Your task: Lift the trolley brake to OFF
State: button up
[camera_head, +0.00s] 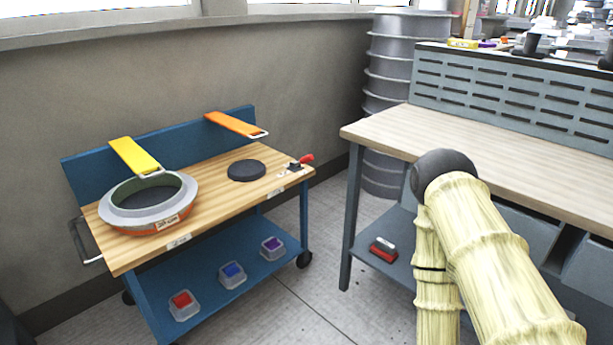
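A blue trolley with a wooden top (205,195) stands left of centre against the wall. The red-handled brake lever (305,159) sits on a small dark mount at the right end of the top. The handle points right and slightly up. A small white label (276,192) lies near it, too small to read. My arm, in a pale ribbed cover, rises at the lower right, well apart from the lever. My gripper is not in view.
On the trolley are a round grey-and-orange mould (150,205), a dark disc (247,170), yellow (134,156) and orange (233,124) straps. Small boxes (232,273) sit on its lower shelf. A workbench (400,133) stands right. Open floor (300,300) lies between them.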

aim_at(309, 158)
jog(key=k, duration=0.6)
jog(key=u, duration=0.55)
jog(key=i, duration=1.8)
jog(key=z, duration=0.3)
